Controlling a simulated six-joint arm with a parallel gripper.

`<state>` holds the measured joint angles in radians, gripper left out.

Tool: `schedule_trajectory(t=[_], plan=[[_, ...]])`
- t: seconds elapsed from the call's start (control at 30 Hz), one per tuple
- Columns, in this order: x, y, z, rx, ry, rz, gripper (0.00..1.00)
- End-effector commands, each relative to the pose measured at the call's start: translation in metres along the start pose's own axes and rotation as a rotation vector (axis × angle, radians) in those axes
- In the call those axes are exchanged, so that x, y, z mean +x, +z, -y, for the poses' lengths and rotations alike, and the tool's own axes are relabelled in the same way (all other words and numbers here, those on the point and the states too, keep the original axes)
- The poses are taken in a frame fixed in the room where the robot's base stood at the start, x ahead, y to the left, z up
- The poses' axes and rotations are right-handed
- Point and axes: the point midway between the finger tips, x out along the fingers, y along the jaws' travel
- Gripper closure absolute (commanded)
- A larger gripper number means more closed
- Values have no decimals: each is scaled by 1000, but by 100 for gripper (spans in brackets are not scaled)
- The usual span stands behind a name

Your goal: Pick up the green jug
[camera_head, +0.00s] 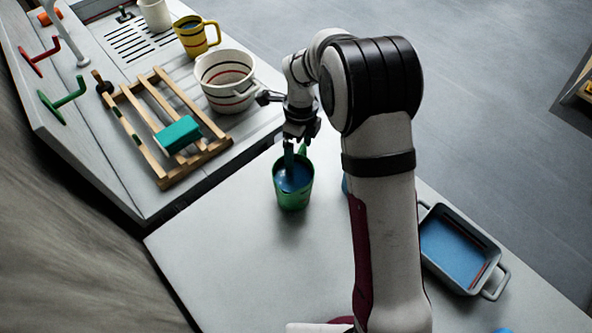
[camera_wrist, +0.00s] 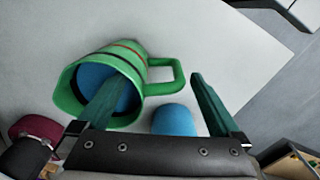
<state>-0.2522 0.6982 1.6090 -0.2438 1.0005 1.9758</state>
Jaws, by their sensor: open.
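The green jug (camera_head: 294,203) with a blue inside stands upright on the pale worktop (camera_head: 235,235), just below my gripper (camera_head: 295,152). In the wrist view the jug (camera_wrist: 70,94) shows its open mouth, dark and red bands and a handle (camera_wrist: 180,75) pointing right. My gripper (camera_wrist: 158,78) is open there. Its left finger overlaps the jug's mouth and its right finger is just right of the handle, so the handle lies between them in the picture. I cannot tell whether either finger touches the jug.
A blue round object (camera_wrist: 174,121) stands close to the jug, mostly behind my arm in the head view. A grey tray (camera_head: 427,211) lies right. A wooden rack (camera_head: 135,127) with a teal sponge (camera_head: 177,134), a white pot (camera_head: 230,104) and a yellow mug (camera_head: 192,45) are upper left.

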Motion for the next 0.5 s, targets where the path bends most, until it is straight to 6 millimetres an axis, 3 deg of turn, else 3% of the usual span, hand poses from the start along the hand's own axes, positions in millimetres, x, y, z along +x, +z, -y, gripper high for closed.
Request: schedule_trajectory(t=[0.3,0.5], plan=[[53,-1,2,1,2,-1,0],[62,0,2,0,0,0,0]])
